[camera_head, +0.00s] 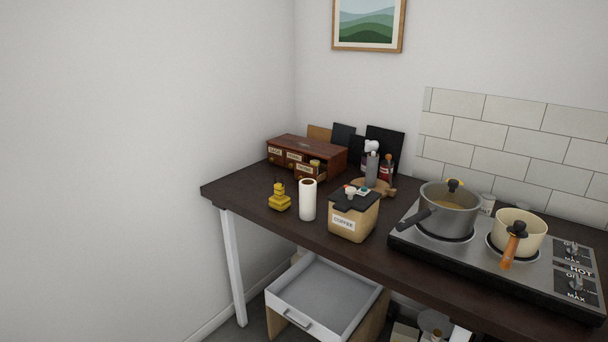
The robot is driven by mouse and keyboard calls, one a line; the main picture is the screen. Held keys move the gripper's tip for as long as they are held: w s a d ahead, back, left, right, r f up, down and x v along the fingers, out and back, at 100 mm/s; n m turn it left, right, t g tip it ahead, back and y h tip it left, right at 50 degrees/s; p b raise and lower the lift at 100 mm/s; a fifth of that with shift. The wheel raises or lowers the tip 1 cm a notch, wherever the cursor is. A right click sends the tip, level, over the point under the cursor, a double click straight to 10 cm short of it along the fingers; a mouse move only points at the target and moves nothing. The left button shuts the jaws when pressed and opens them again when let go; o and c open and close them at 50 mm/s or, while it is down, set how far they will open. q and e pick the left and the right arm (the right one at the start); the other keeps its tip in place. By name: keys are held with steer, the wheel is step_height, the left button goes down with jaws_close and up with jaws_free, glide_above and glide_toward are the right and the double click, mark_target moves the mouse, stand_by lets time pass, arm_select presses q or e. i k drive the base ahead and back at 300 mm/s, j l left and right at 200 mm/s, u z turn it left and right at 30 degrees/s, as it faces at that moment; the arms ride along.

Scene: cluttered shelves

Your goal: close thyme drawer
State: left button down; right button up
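A red-brown wooden box (300,147) with small labelled drawers stands at the back left of the dark table. It has several small drawers in its front. The rightmost drawer (305,169) appears pulled out, with a small jar (315,164) in it. The labels are too small to read with certainty, so I cannot confirm which one says thyme. Neither of my grippers shows in the head view.
On the dark table (240,193), a yellow figure (279,198), a white roll (308,200) and a coffee canister (353,216) stand in front of the box. A stove with two pots (450,207) is at right. A white drawer (322,291) is open below.

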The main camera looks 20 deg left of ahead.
mark_target(303, 170)
steer(key=i+j+z, duration=0.15)
steer(key=j, duration=0.2)
steer(key=i+j+z, duration=0.15)
steer(key=j, duration=0.2)
steer(key=j+z, duration=0.15)
steer(key=j, duration=0.2)
steer(key=i+j+z, duration=0.15)
steer(key=j, duration=0.25)
